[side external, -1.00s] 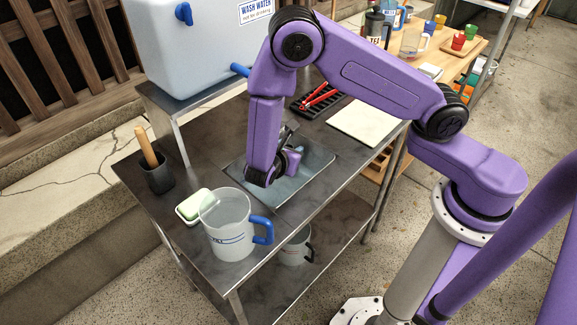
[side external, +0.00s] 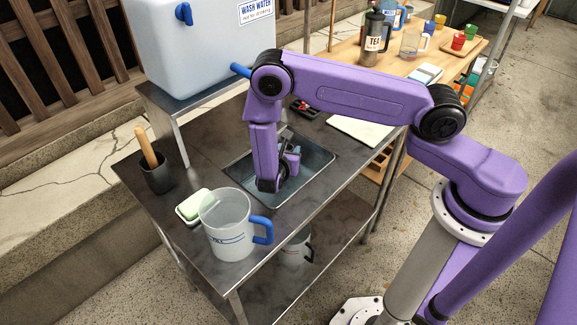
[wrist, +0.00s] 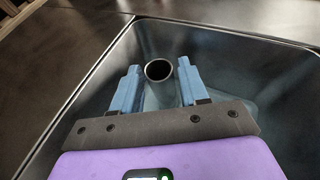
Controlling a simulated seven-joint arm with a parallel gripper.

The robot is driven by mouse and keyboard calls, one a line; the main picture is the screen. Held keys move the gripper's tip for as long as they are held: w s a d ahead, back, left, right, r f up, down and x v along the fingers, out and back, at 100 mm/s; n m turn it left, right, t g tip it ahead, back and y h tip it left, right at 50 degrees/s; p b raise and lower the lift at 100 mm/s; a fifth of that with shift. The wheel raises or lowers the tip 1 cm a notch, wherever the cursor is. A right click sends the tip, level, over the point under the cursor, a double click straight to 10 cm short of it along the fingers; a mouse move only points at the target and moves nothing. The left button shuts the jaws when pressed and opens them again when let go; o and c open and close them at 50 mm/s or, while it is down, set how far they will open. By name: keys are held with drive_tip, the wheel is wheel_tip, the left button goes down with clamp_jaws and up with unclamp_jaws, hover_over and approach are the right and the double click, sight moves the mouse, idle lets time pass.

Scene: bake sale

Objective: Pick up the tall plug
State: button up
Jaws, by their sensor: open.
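The tall plug (wrist: 159,70) shows in the wrist view as an upright tube with a dark round open top, standing in the metal sink basin (wrist: 215,42). My gripper (wrist: 158,78) is open, with one blue finger on each side of the plug and visible gaps between. The fingers hold nothing. In the side view my gripper (side external: 286,150) points into the sink (side external: 318,168), and my arm hides the plug there. The plug's lower part is hard to make out.
A clear pitcher (side external: 228,225) with a blue handle stands at the counter's front, beside a soap dish (side external: 193,206). A dark cup (side external: 157,177) holds a wooden-handled tool. A water tank (side external: 200,45) stands behind. The sink walls surround my gripper closely.

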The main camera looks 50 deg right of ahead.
drive_tip(key=shift+x, duration=0.75)
clamp_jaws()
drive_tip(key=shift+r, duration=0.15)
